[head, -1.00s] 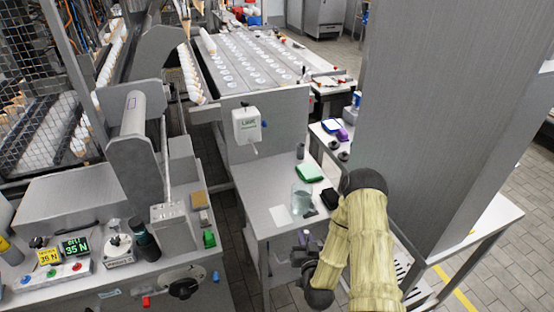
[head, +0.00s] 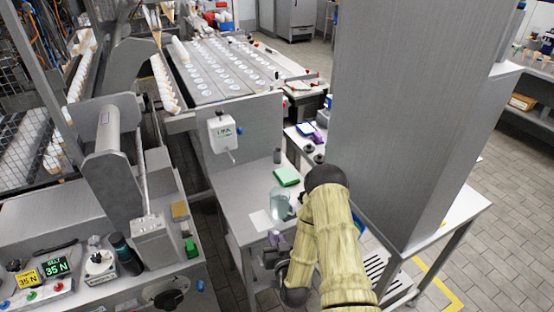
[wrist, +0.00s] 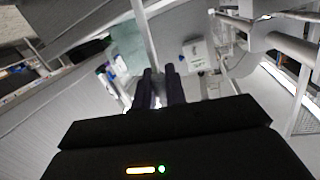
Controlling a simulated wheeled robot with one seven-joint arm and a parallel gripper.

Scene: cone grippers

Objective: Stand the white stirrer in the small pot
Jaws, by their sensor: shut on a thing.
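My gripper (wrist: 162,78) shows its two dark fingers in the wrist view, close together on a thin white rod, the white stirrer (wrist: 146,38). The rod runs from the fingers up to the top edge. In the head view my gripper (head: 271,255) is low at the table's front, partly behind my arm, and I cannot make out the stirrer there. A clear, pale pot (head: 280,205) stands upright on the small steel table, just beyond the gripper. A pale greenish, see-through shape beside the rod in the wrist view may be this pot. The stirrer is not seen inside it.
A green block (head: 287,176) lies behind the pot, and a white sheet (head: 259,221) lies beside it on the steel table (head: 233,190). A wide grey column (head: 410,120) stands right of my arm. A control bench (head: 110,290) is at left.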

